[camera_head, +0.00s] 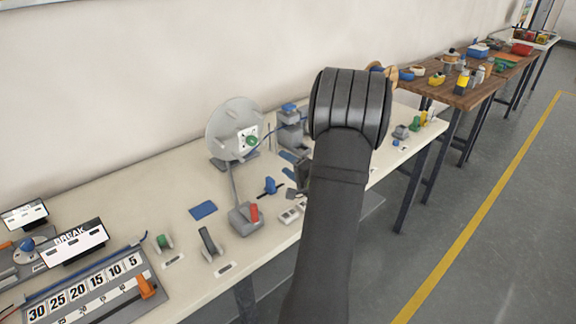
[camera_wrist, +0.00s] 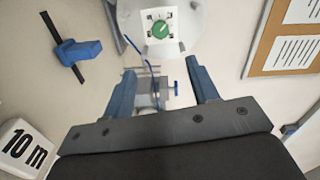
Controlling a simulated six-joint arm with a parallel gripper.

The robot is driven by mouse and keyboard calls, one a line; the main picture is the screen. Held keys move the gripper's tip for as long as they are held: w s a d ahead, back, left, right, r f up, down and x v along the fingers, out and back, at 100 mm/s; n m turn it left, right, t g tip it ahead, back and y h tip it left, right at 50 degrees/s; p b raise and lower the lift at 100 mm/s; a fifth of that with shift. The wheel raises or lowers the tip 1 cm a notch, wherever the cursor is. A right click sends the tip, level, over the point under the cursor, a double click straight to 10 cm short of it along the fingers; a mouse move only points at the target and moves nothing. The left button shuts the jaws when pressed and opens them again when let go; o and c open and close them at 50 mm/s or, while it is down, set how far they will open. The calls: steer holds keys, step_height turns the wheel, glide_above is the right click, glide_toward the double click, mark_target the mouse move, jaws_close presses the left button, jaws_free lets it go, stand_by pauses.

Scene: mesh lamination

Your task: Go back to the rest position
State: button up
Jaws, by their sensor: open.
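My gripper (camera_wrist: 162,92) shows in the wrist view with its two blue fingers spread apart and nothing between them. Behind the gap is a grey device with a blue cable (camera_wrist: 152,68). A round grey disc with a green knob (camera_wrist: 160,29) is further off, at the top. In the head view my dark arm rises through the middle and hides part of the cream table (camera_head: 120,200). The gripper is mostly hidden there beside the arm, above the table.
A blue clamp on a black bar (camera_wrist: 77,52) and a "10 m" block (camera_wrist: 24,148) lie on the table at the left of the wrist view. In the head view, a red-buttoned grey box (camera_head: 245,218) stands near the front edge. A cluttered wooden table (camera_head: 480,97) is at the right.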

mark_target(254, 142)
steer(key=x, duration=1.7)
steer(key=shift+w+a+r, duration=0.1)
steer(key=shift+w+a, duration=0.1)
steer(key=shift+s+d, duration=0.1)
steer(key=m, duration=1.2)
steer(key=shift+r+m+y, duration=0.1)
steer(key=shift+m+y, duration=0.2)
steer(key=shift+m, duration=1.9)
stand_by(1.6)
